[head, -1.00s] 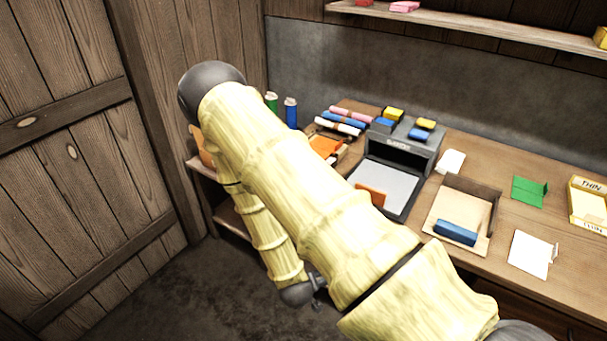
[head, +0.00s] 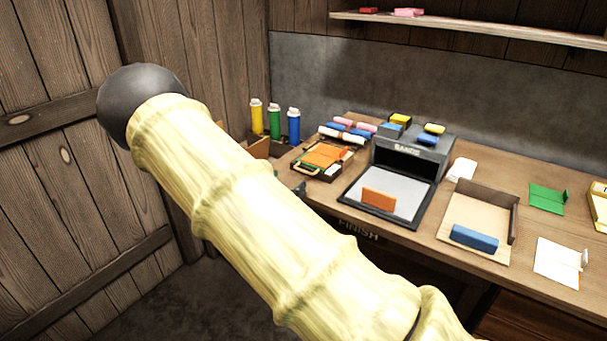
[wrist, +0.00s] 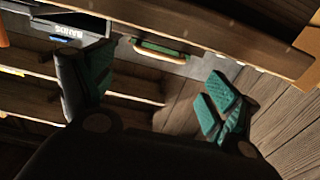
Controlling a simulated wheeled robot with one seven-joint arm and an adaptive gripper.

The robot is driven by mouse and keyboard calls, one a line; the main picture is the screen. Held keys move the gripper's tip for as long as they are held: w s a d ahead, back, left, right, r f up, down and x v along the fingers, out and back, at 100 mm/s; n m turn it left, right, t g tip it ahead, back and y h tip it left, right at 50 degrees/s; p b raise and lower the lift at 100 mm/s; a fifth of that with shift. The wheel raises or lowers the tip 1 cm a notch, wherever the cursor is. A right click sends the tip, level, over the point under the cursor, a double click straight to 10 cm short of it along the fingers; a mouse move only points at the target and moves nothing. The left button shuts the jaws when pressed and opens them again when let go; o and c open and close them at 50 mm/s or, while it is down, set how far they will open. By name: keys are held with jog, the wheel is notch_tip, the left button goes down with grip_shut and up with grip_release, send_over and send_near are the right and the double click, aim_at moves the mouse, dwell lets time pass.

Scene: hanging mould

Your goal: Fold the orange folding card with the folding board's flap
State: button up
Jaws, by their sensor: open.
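Several orange pieces show, and I cannot tell for certain which is the folding card. A flat orange sheet (head: 325,155) lies in the brown case, and an orange block-like piece (head: 378,198) stands on the grey plate of the BANDS unit. A tan board (head: 466,211) with a raised brown edge at its right and a blue bar (head: 475,237) on its front looks like the folding board. My gripper (wrist: 155,100) is open and empty in the wrist view, its teal-padded fingers wide apart and off the table. My arm mostly hides it in the head view.
The BANDS unit (head: 408,157) stands left of the tan board. Bottles (head: 275,122), rolls and a brown case (head: 318,172) crowd the table's left end. A green card (head: 547,198) and a white card (head: 559,262) lie at right. A shelf (head: 470,28) runs above.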

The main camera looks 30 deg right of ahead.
aim_at(304, 171)
jog(key=p+x, duration=0.1)
jog(key=x, duration=0.8)
jog(key=c, duration=1.3)
